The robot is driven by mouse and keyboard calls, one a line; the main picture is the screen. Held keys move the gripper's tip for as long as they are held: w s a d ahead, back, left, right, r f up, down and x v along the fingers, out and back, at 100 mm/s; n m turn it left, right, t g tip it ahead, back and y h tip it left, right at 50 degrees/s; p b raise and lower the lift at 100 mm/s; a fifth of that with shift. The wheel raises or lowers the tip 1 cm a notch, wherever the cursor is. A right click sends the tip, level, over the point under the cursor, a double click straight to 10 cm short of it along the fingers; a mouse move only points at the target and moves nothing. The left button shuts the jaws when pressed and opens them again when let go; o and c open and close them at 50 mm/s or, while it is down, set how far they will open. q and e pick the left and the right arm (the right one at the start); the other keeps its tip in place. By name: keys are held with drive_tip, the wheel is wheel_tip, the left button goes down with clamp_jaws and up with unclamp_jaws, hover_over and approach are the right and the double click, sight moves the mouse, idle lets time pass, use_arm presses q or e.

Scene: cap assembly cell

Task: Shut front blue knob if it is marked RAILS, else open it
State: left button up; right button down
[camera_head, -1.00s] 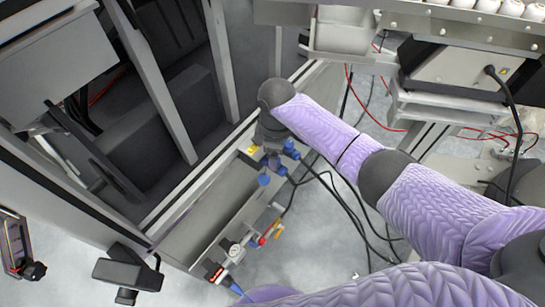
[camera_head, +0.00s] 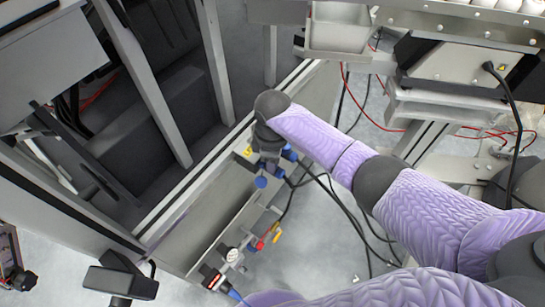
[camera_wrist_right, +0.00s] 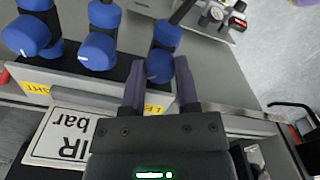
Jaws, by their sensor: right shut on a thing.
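My right gripper (camera_wrist_right: 160,84) has its two dark fingers on either side of a blue knob (camera_wrist_right: 161,63) in the right wrist view, shut on it. Two more blue knobs, one in the middle (camera_wrist_right: 98,48) and one at the left (camera_wrist_right: 28,36), stand in the same row. A yellow label (camera_wrist_right: 40,90) lies below the left knob, its lettering only partly readable. Another yellow label (camera_wrist_right: 154,109) beside my fingers is mostly covered. In the head view my right gripper (camera_head: 266,158) hides part of the blue knobs (camera_head: 261,182). My left gripper is not in view.
A white plate (camera_wrist_right: 66,135) lettered "bar" sits by the knobs. A gauge and fittings (camera_head: 233,255) lie along the rail below, with black hoses (camera_head: 350,215) to the right. The open machine frame (camera_head: 155,105) stands left. Bare floor shows at lower middle.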

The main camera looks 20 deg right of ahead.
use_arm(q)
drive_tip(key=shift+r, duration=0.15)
use_arm(e)
drive_tip(key=shift+r+m+p, duration=0.2)
drive_tip(key=shift+m+p, duration=1.15)
drive_tip(key=shift+m, duration=0.15)
drive_tip(key=shift+m+p, duration=0.6)
drive_tip(key=shift+m, duration=0.5)
drive_tip(key=shift+f+m+p, duration=0.1)
drive_tip(key=shift+m+p, duration=0.2)
drive_tip(key=shift+m, duration=0.5)
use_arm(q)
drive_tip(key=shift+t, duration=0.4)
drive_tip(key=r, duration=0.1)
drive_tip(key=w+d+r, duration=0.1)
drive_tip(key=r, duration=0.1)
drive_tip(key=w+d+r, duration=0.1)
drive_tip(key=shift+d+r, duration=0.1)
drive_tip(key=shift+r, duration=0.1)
use_arm(e)
drive_tip(key=shift+m, duration=0.3)
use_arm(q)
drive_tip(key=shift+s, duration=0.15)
use_arm(e)
drive_tip(key=shift+c, duration=1.8)
unclamp_jaws()
drive_tip(key=shift+f, duration=0.1)
